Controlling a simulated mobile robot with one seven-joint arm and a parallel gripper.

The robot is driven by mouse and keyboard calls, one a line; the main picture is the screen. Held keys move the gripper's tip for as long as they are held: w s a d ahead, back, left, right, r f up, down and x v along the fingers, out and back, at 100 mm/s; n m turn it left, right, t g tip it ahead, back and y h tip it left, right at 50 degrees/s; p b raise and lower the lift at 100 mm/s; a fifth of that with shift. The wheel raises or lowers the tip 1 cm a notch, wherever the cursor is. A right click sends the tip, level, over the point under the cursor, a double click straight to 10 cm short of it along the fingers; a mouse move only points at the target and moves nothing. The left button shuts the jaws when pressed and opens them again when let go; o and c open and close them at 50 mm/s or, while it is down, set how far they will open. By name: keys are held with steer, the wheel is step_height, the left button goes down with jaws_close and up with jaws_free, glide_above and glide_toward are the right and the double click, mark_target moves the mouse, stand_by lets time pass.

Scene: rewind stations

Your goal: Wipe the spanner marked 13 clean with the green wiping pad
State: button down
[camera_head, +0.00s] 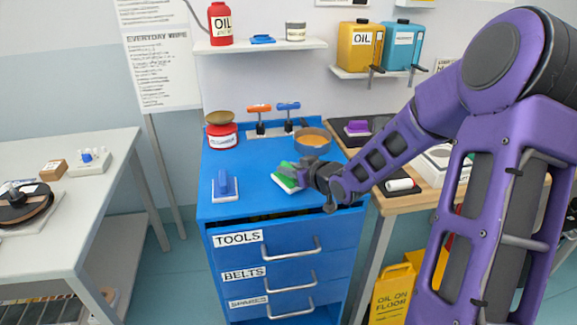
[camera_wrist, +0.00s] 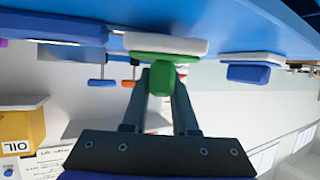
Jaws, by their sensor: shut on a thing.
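The green wiping pad (camera_head: 288,178) has a green grip on a white underside and is at the right of the blue cabinet top. My gripper (camera_head: 309,174) is shut on its green grip. The wrist view, upside down, shows the green pad (camera_wrist: 165,58) between the two fingers, white side toward the blue top. I cannot tell whether it touches the top. I cannot make out a spanner marked 13 in either view. The top drawer, labelled TOOLS (camera_head: 238,238), appears slightly open, with a dark gap and unclear contents behind its front.
A blue pad (camera_head: 225,186) on a white base sits at the left of the cabinet top. A red tin (camera_head: 222,137), orange and blue handled tools (camera_head: 273,108) and a round pan (camera_head: 312,139) stand behind. A wooden bench (camera_head: 390,203) adjoins on the right. The middle top is clear.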

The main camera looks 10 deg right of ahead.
steer(key=shift+s+d+f, duration=0.1)
steer(key=shift+s+f, duration=0.05)
steer(key=shift+s, duration=0.75)
steer(key=shift+w+a, duration=0.2)
steer(key=shift+w, duration=1.8)
steer(key=shift+s+d, duration=0.1)
steer(key=shift+s, duration=0.95)
steer(key=shift+s+d+p, duration=0.1)
steer(key=shift+s+p, duration=0.35)
steer(key=shift+s, duration=0.5)
steer(key=shift+w, duration=1)
steer(key=shift+w+a, duration=0.2)
steer(key=shift+w, duration=0.8)
steer(key=shift+s+d, duration=0.2)
steer(key=shift+s, duration=1.8)
steer(key=shift+p, duration=0.3)
step_height(320, 180, up, 7)
steer(key=p, duration=0.6)
